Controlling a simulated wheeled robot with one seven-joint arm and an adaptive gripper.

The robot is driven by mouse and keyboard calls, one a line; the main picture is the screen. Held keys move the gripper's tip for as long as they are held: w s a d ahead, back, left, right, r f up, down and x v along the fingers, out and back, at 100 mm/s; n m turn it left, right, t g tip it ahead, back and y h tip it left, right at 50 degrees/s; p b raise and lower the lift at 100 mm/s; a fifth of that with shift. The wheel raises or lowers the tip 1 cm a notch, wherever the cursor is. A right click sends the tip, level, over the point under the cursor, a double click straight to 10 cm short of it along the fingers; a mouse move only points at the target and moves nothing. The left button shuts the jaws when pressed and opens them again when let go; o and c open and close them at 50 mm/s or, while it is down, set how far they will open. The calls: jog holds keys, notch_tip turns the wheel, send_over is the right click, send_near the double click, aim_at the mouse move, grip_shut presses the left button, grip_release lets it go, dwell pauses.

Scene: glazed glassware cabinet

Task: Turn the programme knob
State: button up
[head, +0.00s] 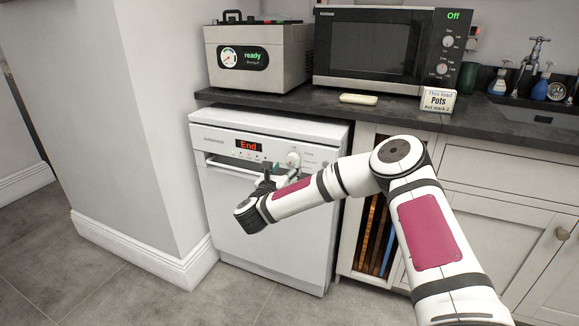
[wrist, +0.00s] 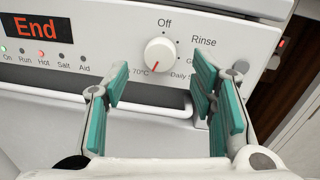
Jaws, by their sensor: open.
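The white dishwasher (head: 265,215) stands under the counter with its door shut. Its display (head: 249,146) reads "End" in red. The round white programme knob (wrist: 160,55) is right of the display, and it also shows in the head view (head: 293,159). Its red pointer mark points down and slightly left, near the "70°C" label. "Off" is printed above it and "Rinse" at upper right; other labels are partly hidden by the fingers. My gripper (wrist: 162,88) is open and empty, its teal-padded fingers spread below and either side of the knob, apart from it.
The door handle bar (head: 232,167) runs below the panel, close to my fingers. A card (head: 437,101) reading "Pots" stands on the counter by the microwave (head: 370,50). A grey box-shaped device (head: 258,55) reads "ready". The floor left of the dishwasher is clear.

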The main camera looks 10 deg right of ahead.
aim_at(292, 160)
jog(key=shift+b+x, duration=0.35)
jog(key=shift+x, duration=1.65)
jog(key=shift+c, duration=0.2)
jog(key=c, duration=1.1)
